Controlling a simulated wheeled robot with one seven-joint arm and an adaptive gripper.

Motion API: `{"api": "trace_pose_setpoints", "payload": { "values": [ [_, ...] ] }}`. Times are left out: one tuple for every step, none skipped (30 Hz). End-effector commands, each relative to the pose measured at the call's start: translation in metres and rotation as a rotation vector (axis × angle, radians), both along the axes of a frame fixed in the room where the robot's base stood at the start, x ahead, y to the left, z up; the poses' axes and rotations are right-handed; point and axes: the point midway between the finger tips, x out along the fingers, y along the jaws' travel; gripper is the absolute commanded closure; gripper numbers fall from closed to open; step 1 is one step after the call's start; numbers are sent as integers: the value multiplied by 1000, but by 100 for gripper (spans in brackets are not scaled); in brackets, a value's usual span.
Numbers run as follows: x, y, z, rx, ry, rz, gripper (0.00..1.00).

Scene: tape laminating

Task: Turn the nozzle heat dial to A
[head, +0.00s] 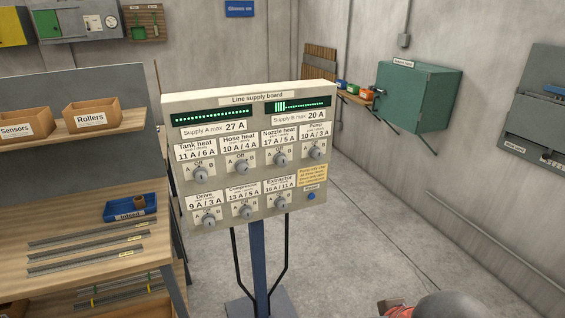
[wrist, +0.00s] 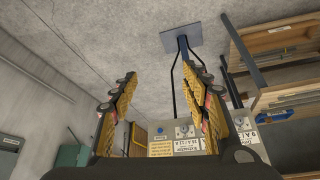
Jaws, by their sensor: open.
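The line supply board (head: 247,158) stands on a post in the middle of the head view. The nozzle heat dial (head: 281,159) is a grey knob in its upper row, third from the left, under a label reading 17 A / 5 A. Off is marked above it, with A and B to its sides. Its exact pointer setting is too small to tell. My gripper (wrist: 162,105) is open and empty in the wrist view, apart from the board. Part of the board's face (wrist: 162,148) shows upside down beyond its fingers; the nozzle heat dial is not discernible there.
Other dials sit close by: hose heat (head: 241,167), pump (head: 316,152) and extractor (head: 280,204). A blue button (head: 311,196) is at the board's lower right. A wooden shelf unit (head: 80,215) stands close on the left. The floor (head: 385,215) to the right is clear.

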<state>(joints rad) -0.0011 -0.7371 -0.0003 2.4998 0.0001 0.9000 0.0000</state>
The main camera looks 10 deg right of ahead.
Motion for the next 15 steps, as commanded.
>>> {"api": "trace_pose_setpoints", "payload": {
  "values": [
    [2, 0, -4, 0, 31, 1, 53],
    [3, 0, -8, 0, 53, 1, 53],
    [5, 1, -15, 0, 86, 2, 53],
    [7, 1, -20, -1, 114, 3, 53],
    [10, 1, -24, -1, 142, 4, 53],
    [15, 1, -31, -4, 181, 6, 53],
    [19, 0, -36, -8, 207, 7, 53],
    [26, 0, -40, -11, 225, 10, 53],
    [37, -1, -45, -17, 237, 14, 53],
    [47, -2, -49, -23, 242, 15, 53],
    [58, -3, -53, -28, 243, 17, 53],
    [74, -4, -58, -34, 237, 19, 53],
    [87, -4, -62, -38, 228, 20, 53],
    [101, -5, -67, -42, 216, 21, 53],
    [120, -6, -73, -47, 196, 23, 53]
  ]
}}
